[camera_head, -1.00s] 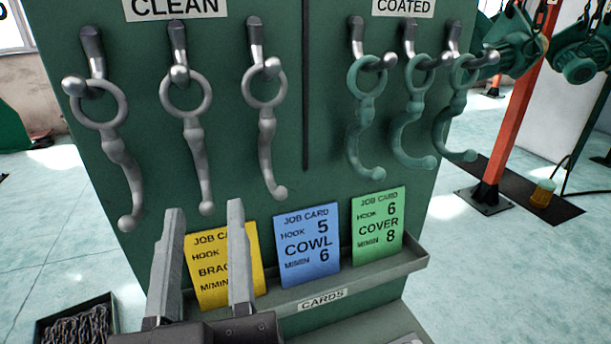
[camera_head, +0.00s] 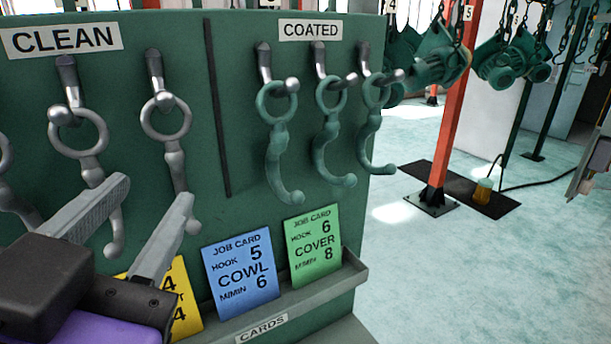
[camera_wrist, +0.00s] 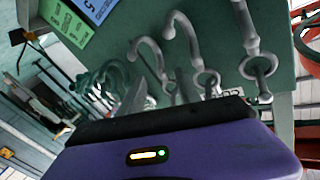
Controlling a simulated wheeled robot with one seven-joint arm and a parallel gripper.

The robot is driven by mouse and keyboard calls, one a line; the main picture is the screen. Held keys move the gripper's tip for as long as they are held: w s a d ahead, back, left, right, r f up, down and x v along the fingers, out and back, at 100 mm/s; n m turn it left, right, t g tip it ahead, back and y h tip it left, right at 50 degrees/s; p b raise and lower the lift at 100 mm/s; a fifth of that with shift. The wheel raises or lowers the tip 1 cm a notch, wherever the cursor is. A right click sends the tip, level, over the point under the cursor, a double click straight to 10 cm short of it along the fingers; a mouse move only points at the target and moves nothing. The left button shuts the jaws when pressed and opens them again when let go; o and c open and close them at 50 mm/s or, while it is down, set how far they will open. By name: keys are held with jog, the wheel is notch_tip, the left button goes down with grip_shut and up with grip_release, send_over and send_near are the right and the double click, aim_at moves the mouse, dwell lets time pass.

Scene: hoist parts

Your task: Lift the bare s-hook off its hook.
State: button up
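Bare grey s-hooks hang by their rings from pegs under the CLEAN label. In the head view a middle s-hook (camera_head: 85,135) and a right s-hook (camera_head: 172,128) show well; a third (camera_head: 6,185) is cut by the left edge. My gripper (camera_head: 158,187) is open, its two fingers apart and in front of the lower parts of the middle and right s-hooks. Nothing is seen held; the depth gap to the hooks cannot be told. In the wrist view the grey s-hooks, one of them (camera_wrist: 248,35) at right, show beyond the gripper body, which hides part of the fingers.
Green coated s-hooks (camera_head: 328,140) hang on the panel's right half, past a dark vertical divider (camera_head: 217,110). Below are a card tray (camera_head: 300,308), a blue card (camera_head: 240,275), a green card (camera_head: 313,248) and a partly hidden yellow card (camera_head: 182,300). An orange post (camera_head: 450,110) stands right.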

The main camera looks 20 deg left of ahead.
aim_at(174, 170)
jog(key=shift+p+x, duration=0.4)
jog(key=shift+x, duration=2.4)
grip_shut()
